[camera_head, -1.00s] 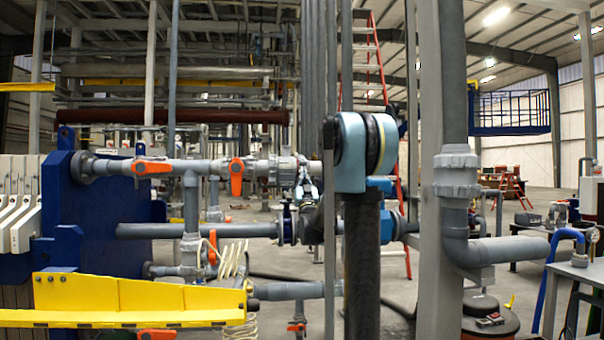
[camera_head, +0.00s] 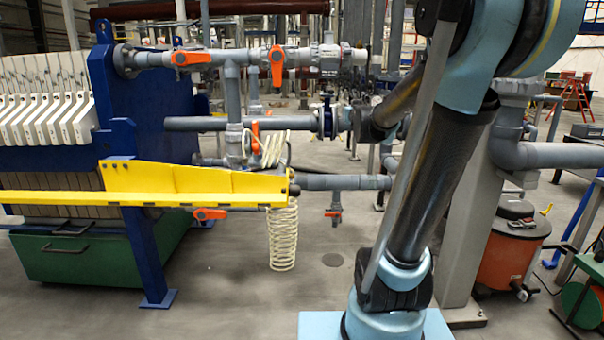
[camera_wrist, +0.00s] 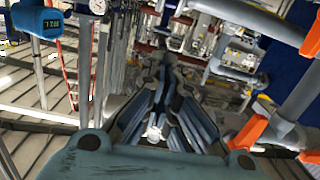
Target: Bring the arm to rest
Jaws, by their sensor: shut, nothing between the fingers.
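My arm fills the right of the head view, with its dark forearm rising from a light blue joint near the bottom and bending at the top right. My gripper (camera_wrist: 167,72) shows in the wrist view, its dark fingers together with nothing held. Behind it in that view are pipes and orange valve handles (camera_wrist: 252,130). I cannot make out the gripper in the head view; my arm may hide it. It appears to touch nothing.
The filter press with white plates (camera_head: 42,105) and blue end plate (camera_head: 125,100) stands at left. A yellow rail (camera_head: 140,197) juts right. Grey pipes (camera_head: 230,124) with orange valves (camera_head: 278,67) cross the middle. A grey column (camera_head: 468,235) stands beside my arm. Floor (camera_head: 240,300) is open in front.

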